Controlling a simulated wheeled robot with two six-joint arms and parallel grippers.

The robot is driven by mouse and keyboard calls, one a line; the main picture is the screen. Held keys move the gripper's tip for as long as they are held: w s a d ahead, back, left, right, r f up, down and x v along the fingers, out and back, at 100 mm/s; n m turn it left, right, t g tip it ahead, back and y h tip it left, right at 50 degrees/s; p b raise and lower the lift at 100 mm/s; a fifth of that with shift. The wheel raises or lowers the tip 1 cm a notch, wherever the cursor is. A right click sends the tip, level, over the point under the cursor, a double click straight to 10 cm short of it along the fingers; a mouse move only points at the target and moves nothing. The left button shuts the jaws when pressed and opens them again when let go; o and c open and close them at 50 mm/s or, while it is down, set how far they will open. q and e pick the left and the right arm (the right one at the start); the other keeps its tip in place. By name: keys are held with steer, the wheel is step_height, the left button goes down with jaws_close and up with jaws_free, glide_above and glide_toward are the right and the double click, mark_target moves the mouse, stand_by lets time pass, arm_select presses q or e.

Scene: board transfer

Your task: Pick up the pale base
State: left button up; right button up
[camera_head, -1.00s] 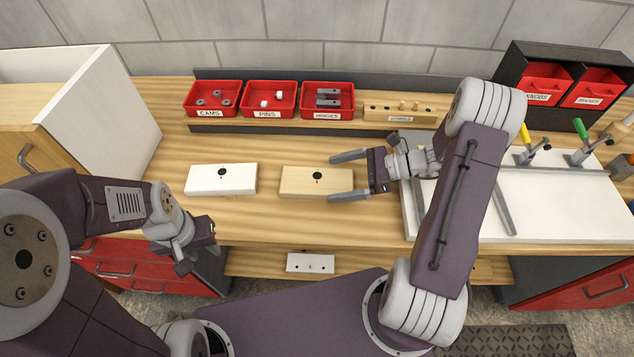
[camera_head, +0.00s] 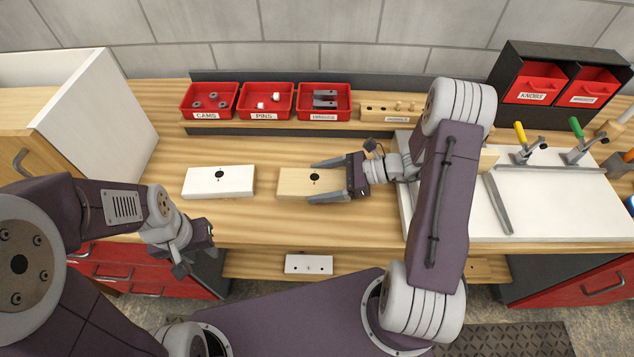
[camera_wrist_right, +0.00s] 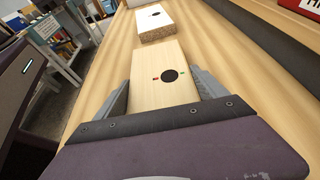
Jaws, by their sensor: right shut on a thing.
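The pale base (camera_head: 292,184), a light wooden block with a dark round spot on top, lies on the wooden bench in the head view. It also shows in the right wrist view (camera_wrist_right: 160,88). My right gripper (camera_head: 328,180) is shut on the base, with one finger along each long side. The right wrist view shows the fingers (camera_wrist_right: 162,92) against both sides. My left gripper (camera_head: 186,262) hangs at the lower left, in front of the bench and apart from the base; whether its jaws are open is unclear.
A white block (camera_head: 220,181) with a dark spot lies left of the base. Red bins (camera_head: 266,101) stand on a shelf behind. A white board (camera_head: 540,212) with clamps lies at the right. A white cabinet (camera_head: 100,112) stands at the left. Bare bench lies between.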

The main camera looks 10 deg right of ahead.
mark_target(321, 181)
step_height(321, 181, up, 4)
steer(key=shift+d+r, duration=0.1)
steer(key=shift+r, duration=0.15)
steer(key=s+a+r+p+v, duration=0.1)
steer(key=s+v, duration=0.1)
steer(key=v, duration=1.1)
steer(key=shift+a+r, duration=0.2)
